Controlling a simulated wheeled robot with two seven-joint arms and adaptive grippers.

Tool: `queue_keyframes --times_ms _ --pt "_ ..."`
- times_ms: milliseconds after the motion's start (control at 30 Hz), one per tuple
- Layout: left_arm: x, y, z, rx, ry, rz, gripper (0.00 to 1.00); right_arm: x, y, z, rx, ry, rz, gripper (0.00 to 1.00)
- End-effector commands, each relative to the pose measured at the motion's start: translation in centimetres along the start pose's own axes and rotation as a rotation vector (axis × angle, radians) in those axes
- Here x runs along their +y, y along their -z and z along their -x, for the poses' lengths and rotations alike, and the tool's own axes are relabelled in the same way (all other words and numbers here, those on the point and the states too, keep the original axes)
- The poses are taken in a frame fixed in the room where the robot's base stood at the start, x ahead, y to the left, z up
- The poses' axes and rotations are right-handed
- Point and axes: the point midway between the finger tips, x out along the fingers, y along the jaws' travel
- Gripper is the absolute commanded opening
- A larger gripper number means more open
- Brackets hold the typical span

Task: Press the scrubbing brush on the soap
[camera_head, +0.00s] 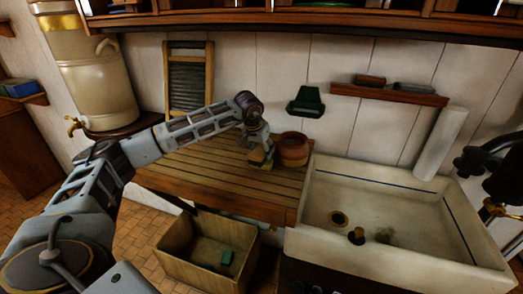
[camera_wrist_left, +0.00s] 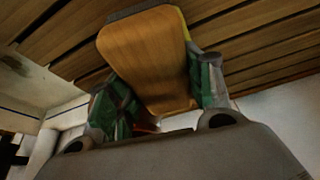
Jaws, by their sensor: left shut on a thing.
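My left gripper (camera_head: 261,157) is over the slatted wooden counter, just left of a terracotta pot (camera_head: 293,149). It is shut on the scrubbing brush (camera_wrist_left: 147,55), whose orange-brown wooden body and yellowish edge fill the space between the green-padded fingers. In the head view the brush is small and mostly hidden by the gripper. I cannot tell whether it touches the counter. The soap is not clear: a dark green piece (camera_head: 305,102) is on the wall, and a brown block (camera_head: 370,80) and a grey-green block (camera_head: 413,87) lie on the wall shelf.
A white sink (camera_head: 340,252) is right of the counter (camera_head: 190,176). A wooden crate (camera_head: 178,252) with small green items stands below. A washboard (camera_head: 188,80) leans at the wall, beside a large tapped container (camera_head: 95,75). The counter left of my gripper is clear.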

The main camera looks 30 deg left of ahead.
Motion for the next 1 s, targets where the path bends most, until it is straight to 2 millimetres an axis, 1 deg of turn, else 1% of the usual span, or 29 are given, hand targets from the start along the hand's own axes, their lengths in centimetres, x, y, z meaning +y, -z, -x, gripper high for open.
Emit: queue_keyframes --times_ms 1000 --pt "0.0 -0.2 -0.53 0.001 0.0 0.0 0.21 0.52 -0.15 -0.38 -0.001 -0.005 0.002 0.4"
